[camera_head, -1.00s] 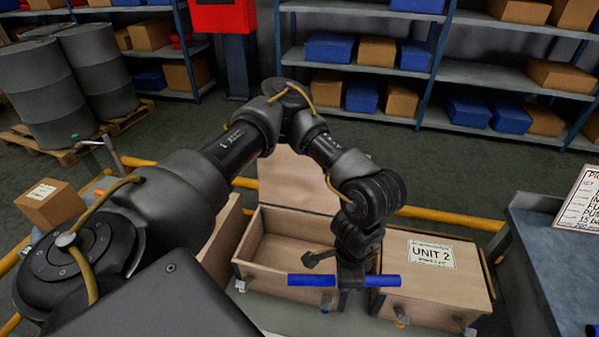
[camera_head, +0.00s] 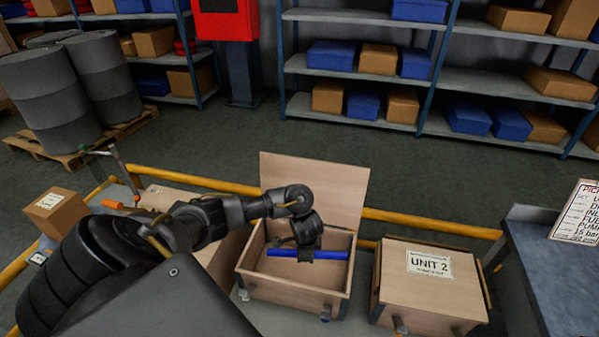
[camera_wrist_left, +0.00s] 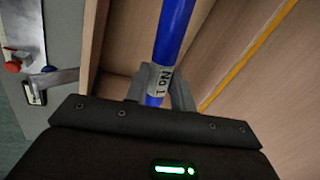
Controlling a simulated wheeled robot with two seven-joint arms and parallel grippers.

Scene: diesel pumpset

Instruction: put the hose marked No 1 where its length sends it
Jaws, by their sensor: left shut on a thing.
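The hose marked No 1 is a straight blue length (camera_head: 337,254), held level across the open wooden box (camera_head: 290,292). Its "No 1" label shows between the fingers in the left wrist view (camera_wrist_left: 162,78). My left gripper (camera_head: 307,254) is shut on the hose near its middle, at the box opening; I cannot tell whether the hose touches the box. The box lid (camera_head: 315,190) stands raised at the back. The box marked UNIT 2 (camera_head: 430,300) stands to the right with its lid shut. My right gripper is not in view.
Another wooden box (camera_head: 222,262) stands left of the open one, partly hidden by my left arm. A yellow rail (camera_head: 430,222) runs behind the boxes. A dark bench (camera_head: 555,270) with a sign (camera_head: 580,212) is at the right. A small carton (camera_head: 55,212) is at the left.

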